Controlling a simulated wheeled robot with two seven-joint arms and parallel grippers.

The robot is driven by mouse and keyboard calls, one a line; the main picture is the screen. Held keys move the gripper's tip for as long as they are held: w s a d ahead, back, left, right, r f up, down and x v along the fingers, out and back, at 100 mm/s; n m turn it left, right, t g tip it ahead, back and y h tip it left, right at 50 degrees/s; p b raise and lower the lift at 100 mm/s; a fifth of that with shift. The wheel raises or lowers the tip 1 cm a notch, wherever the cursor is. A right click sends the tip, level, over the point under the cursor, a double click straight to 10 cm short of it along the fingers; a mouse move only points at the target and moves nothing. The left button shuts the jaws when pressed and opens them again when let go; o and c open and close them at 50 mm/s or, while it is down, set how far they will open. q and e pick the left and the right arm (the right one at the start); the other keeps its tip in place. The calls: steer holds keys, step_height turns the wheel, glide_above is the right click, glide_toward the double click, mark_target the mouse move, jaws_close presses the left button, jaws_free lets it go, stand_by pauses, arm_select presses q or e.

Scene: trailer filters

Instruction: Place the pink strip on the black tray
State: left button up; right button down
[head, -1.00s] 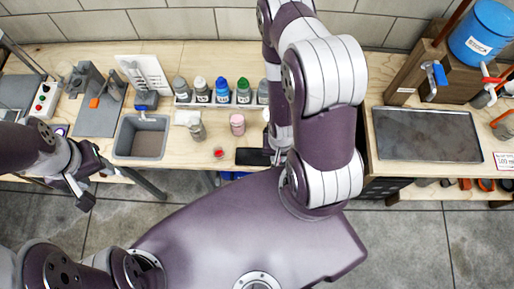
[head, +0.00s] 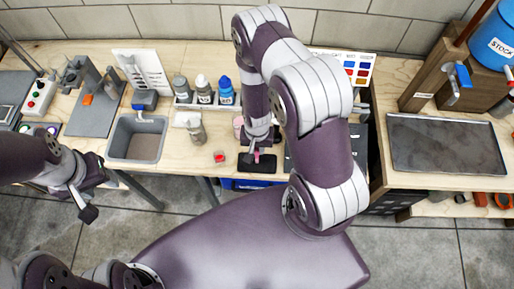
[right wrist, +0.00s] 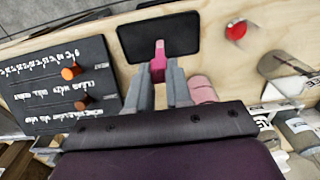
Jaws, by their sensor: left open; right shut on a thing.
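The black tray (head: 246,165) is a small dark rectangle at the bench's front edge in the head view; it also shows in the right wrist view (right wrist: 140,38). My right gripper (head: 257,150) is at the tray, shut on the pink strip (head: 257,157). In the right wrist view the strip (right wrist: 158,63) sticks out between the fingertips (right wrist: 159,74), and its far end overlaps the tray's near edge. I cannot tell whether it touches the tray. My left gripper (head: 88,195) is open and empty, at the left in front of the bench.
A red-topped small container (head: 219,157) stands left of the tray. A pink jar (right wrist: 202,90) is close beside the right fingers. A dark lettered board (right wrist: 68,85) with orange and brown knobs lies on the other side. A grey bin (head: 137,140) and several bottles are further left.

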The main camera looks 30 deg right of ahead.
steer(key=shift+f, duration=0.2)
steer(key=c, duration=1)
jaws_free()
steer(key=shift+c, duration=0.2)
steer(key=shift+r, duration=0.15)
